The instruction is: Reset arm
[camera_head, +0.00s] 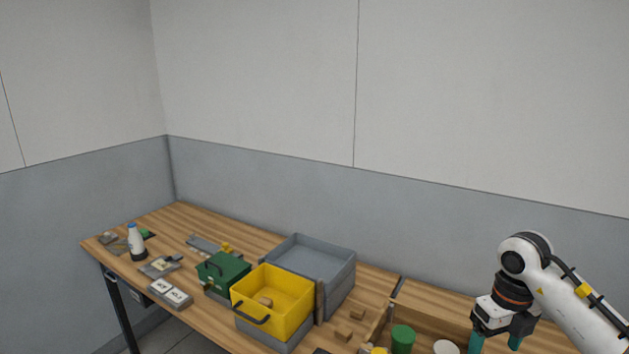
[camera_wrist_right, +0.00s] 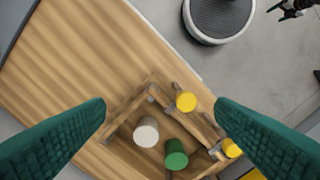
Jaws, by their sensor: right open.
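My right arm comes in from the right in the head view. Its gripper (camera_head: 496,342) hangs fingers down over the right part of the wooden table. In the right wrist view the two green fingers of this gripper (camera_wrist_right: 160,128) stand wide apart with nothing between their tips. Below them are a white round piece (camera_wrist_right: 146,131), a green cylinder (camera_wrist_right: 176,155) and a yellow round piece (camera_wrist_right: 186,102), in and around a wooden frame. The green cylinder also shows in the head view (camera_head: 403,338), left of the gripper. My left gripper is in neither view.
A yellow bin (camera_head: 290,292) and a grey crate (camera_head: 338,276) stand mid-table, with a green box (camera_head: 222,270) to their left. A white bottle (camera_head: 136,240) stands at the far left. Small wooden blocks (camera_head: 357,314) lie near the crate. A wall runs behind the table.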

